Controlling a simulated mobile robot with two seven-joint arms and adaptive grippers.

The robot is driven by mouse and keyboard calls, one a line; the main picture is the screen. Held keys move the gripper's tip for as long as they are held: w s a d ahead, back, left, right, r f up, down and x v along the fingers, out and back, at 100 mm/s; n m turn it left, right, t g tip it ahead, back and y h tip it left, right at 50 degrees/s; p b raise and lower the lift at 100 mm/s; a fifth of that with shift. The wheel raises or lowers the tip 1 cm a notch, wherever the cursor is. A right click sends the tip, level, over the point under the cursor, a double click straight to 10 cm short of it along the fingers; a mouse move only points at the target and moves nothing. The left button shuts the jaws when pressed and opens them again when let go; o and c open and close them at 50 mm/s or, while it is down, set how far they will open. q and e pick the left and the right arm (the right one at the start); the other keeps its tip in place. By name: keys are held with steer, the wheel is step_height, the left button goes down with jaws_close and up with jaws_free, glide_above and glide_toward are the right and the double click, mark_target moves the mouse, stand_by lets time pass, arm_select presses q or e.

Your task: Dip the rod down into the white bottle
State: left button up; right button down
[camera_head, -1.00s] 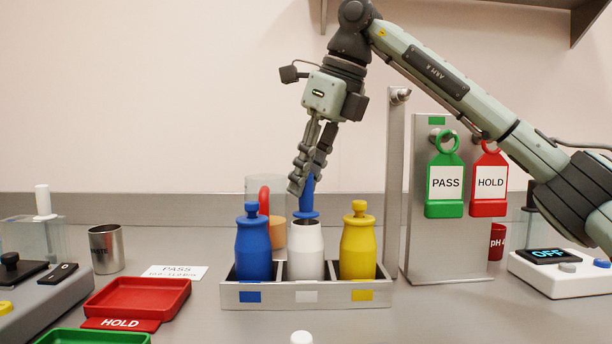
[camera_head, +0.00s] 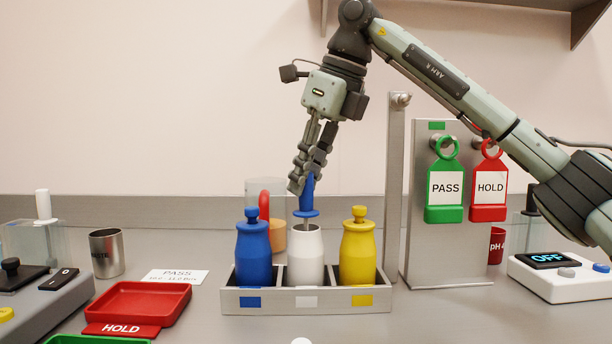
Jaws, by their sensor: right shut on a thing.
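My right gripper (camera_head: 299,187) is shut on the blue handle of the rod (camera_head: 307,191), pointing down above the middle of the rack (camera_head: 275,302). The blue disc under the handle sits just above the mouth of the white bottle (camera_head: 305,262). A short grey length of the rod shows between the disc and the open mouth. Its lower end is hidden, seemingly inside the bottle. The white bottle stands upright in the middle compartment, between the blue bottle (camera_head: 253,258) and the yellow bottle (camera_head: 357,258). My left gripper is not in view.
An orange-based clear container with a red handle (camera_head: 264,203) stands behind the bottles. A metal post (camera_head: 394,200) and a panel with green PASS and red HOLD tags (camera_head: 488,189) stand right. A red tray (camera_head: 138,301) and steel cup (camera_head: 106,252) are left.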

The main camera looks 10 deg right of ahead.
step_height(320, 180, up, 5)
steer(key=p, duration=0.3)
steer(key=shift+r+p, duration=0.3)
steer(key=shift+p, duration=0.15)
step_height(320, 180, up, 5)
steer(key=shift+f, duration=0.1)
